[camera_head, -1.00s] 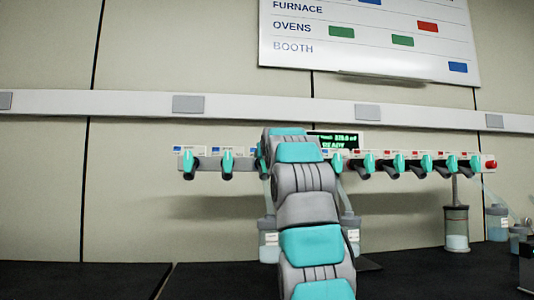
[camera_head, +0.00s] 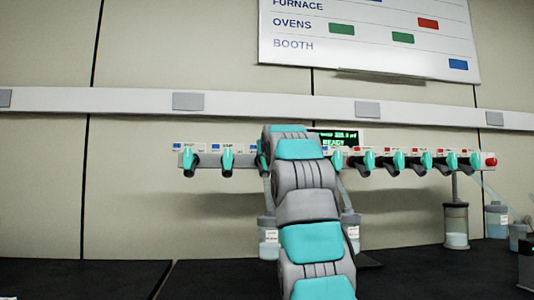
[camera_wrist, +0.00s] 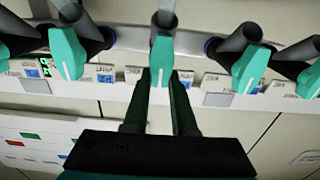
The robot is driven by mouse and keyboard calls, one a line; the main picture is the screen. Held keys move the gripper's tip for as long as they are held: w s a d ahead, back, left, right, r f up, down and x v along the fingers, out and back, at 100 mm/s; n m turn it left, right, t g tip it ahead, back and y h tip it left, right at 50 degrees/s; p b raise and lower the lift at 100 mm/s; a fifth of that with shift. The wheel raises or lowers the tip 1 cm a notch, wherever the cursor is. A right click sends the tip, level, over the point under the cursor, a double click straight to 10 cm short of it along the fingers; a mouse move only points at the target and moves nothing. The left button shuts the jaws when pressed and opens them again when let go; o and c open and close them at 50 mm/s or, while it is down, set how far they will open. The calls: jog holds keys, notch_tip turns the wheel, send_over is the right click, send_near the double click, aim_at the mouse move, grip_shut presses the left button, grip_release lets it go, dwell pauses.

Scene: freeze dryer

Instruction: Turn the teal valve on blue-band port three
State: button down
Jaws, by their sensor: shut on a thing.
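A row of teal valves runs along a pale manifold bar (camera_head: 212,168) on the wall. In the wrist view, which looks upside down, one teal valve handle (camera_wrist: 161,56) sits at the centre between the two dark fingers of my gripper (camera_wrist: 161,88). My gripper is shut on this handle, which points nearly straight along the fingers. Two more teal handles are to its right (camera_wrist: 249,70) and two to its left (camera_wrist: 67,54). In the head view, my arm hides the gripper and most of the third valve from the left (camera_head: 262,152).
A green-lettered display (camera_head: 335,140) stands above the bar. A red button (camera_head: 490,161) is at the bar's right end. Glass vessels, one at the right (camera_head: 456,228), hang or stand below. A whiteboard (camera_head: 375,45) is above. The dark bench (camera_head: 80,280) is clear at left.

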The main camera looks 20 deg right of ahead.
jog(key=shift+s+d+r+m, duration=0.1)
jog(key=shift+m, duration=0.6)
dwell(1.1)
jog(key=shift+m, duration=0.3)
dwell(0.6)
jog(key=shift+d+m, duration=0.1)
jog(key=shift+m, duration=0.8)
dwell(0.4)
jog(key=m, duration=0.2)
jog(key=shift+d+m, duration=0.2)
jog(key=shift+m, duration=0.1)
jog(key=m, duration=0.3)
jog(key=f+m, duration=0.1)
jog(key=m, duration=0.1)
jog(key=shift+s+d, duration=0.1)
jog(key=shift+d, duration=0.2)
jog(key=shift+m, duration=0.4)
jog(key=c, duration=0.7)
grip_release()
